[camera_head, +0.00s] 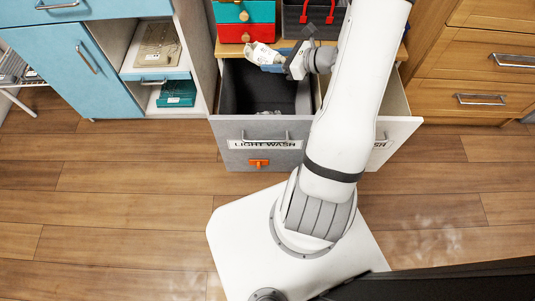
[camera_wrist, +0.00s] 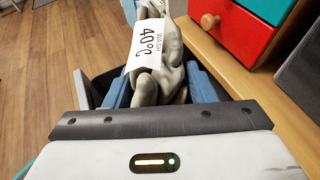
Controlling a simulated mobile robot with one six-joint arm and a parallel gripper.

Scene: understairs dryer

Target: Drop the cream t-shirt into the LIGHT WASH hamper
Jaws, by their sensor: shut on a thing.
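The cream t-shirt (camera_head: 260,53) is bunched up in my gripper (camera_head: 274,61), over the back part of the open LIGHT WASH hamper (camera_head: 240,157). In the wrist view the t-shirt (camera_wrist: 173,52) is squeezed between the two blue fingers of my gripper (camera_wrist: 160,92), and a white tag (camera_wrist: 147,45) on it reads WASH 40°C. The hamper is a grey pull-out bin with a dark inside and a label on its front. A little pale cloth (camera_head: 268,112) shows at its bottom.
A second pulled-out bin (camera_head: 397,125) stands to the right, mostly behind my arm. A wooden shelf (camera_head: 232,49) with red and teal drawers (camera_head: 246,33) lies just behind the hamper. A blue cabinet (camera_head: 75,65) stands left. The floor in front is clear.

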